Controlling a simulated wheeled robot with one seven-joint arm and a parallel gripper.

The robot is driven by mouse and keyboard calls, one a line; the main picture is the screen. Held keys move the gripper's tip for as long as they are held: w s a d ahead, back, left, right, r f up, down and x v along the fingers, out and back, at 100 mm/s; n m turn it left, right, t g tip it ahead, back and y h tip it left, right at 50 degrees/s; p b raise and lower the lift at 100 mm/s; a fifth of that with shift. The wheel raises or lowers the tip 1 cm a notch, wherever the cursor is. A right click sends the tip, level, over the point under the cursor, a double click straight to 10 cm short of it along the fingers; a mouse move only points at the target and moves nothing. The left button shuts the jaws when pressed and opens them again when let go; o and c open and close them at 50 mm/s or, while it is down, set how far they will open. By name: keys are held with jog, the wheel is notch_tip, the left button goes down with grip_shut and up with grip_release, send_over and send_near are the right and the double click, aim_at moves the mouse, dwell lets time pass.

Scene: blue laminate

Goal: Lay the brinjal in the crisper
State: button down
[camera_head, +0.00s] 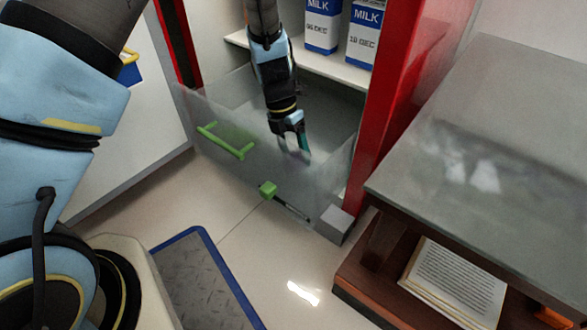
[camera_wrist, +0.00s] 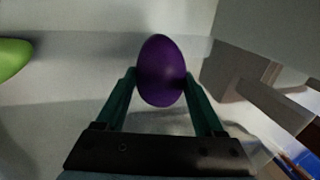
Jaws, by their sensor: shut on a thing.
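The brinjal (camera_wrist: 160,65) is a smooth, dark purple egg shape in the wrist view, between the two green fingers of my gripper (camera_wrist: 160,85). The crisper (camera_head: 225,130) is a frosted clear drawer with a green handle (camera_head: 226,142), pulled out at the bottom of a red fridge. In the head view my gripper (camera_head: 294,150) points down inside the crisper, its fingertips hazy behind the frosted front wall. The brinjal is hardly visible there. Whether it touches the crisper floor I cannot tell.
Two milk cartons (camera_head: 322,25) stand on the shelf (camera_head: 335,70) above the crisper. The red fridge side (camera_head: 385,100) rises close on the right, beside a grey-topped table (camera_head: 480,130). The open fridge door (camera_head: 120,140) is at left. A green rounded thing (camera_wrist: 12,58) shows in the wrist view.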

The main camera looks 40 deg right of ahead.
notch_tip(320, 180, down, 4)
jog(key=shift+f+b, duration=0.1)
jog(key=shift+b, duration=1.05)
grip_release()
jog(key=p+v, duration=0.7)
jog(key=v, duration=0.5)
jog(key=shift+r+p, duration=0.25)
jog(key=shift+p, duration=0.1)
